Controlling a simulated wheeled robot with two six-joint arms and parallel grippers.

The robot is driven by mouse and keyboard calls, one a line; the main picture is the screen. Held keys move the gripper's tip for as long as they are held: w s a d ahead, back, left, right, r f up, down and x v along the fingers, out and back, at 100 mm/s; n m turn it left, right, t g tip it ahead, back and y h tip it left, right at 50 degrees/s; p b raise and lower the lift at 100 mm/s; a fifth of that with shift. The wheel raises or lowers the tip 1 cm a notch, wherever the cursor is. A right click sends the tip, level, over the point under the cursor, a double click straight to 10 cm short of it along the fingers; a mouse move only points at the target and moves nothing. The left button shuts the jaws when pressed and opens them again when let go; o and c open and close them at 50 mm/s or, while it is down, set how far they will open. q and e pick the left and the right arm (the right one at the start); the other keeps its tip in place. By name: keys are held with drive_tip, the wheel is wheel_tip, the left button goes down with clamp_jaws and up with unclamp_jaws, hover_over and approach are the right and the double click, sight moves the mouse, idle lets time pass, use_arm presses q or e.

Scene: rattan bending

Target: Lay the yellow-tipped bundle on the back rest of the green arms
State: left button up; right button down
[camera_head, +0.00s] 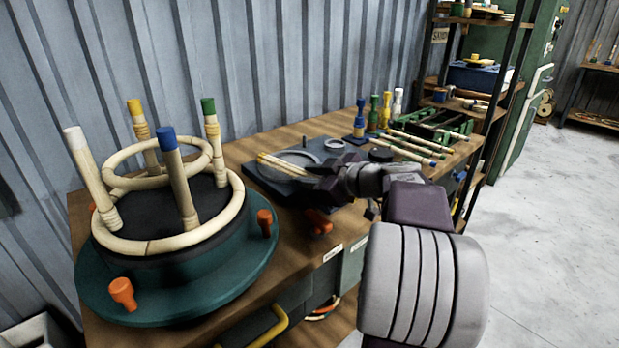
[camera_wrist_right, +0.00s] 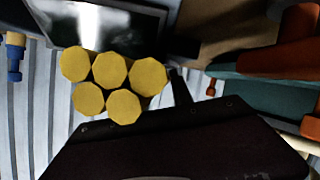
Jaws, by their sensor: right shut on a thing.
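My right gripper (camera_head: 322,178) is shut on the yellow-tipped bundle (camera_head: 283,164), a set of pale rattan sticks pointing left over a dark plate. In the right wrist view the bundle (camera_wrist_right: 113,82) shows as several yellow stick ends packed side by side. I cannot tell how far above the plate it is. Green arms (camera_head: 460,128) stand on the bench at the back right; their back rest cannot be made out clearly. Sticks with coloured tips (camera_head: 412,145) lie in front of them. My left gripper is not in view.
A teal turntable (camera_head: 255,262) with orange knobs and a rattan stool frame fills the bench's left side. A dark plate (camera_head: 262,184) with a ring lies mid-bench. Coloured upright posts (camera_head: 374,112) stand by the wall. A shelf (camera_head: 487,105) stands beyond the right end.

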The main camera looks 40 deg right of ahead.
drive_tip(key=c, duration=1.1)
unclamp_jaws()
drive_tip(key=shift+r, duration=0.15)
drive_tip(key=r+p, duration=0.1)
drive_tip(key=p, duration=0.2)
drive_tip(key=shift+r, duration=0.25)
drive_tip(key=v, duration=0.5)
drive_tip(key=p+v, duration=0.1)
drive_tip(key=v, duration=0.5)
drive_tip(key=shift+s+d+f, duration=0.1)
drive_tip(key=shift+s+f, duration=0.05)
drive_tip(key=shift+s, duration=0.15)
drive_tip(key=shift+o, duration=0.4)
drive_tip(key=shift+s, duration=0.2)
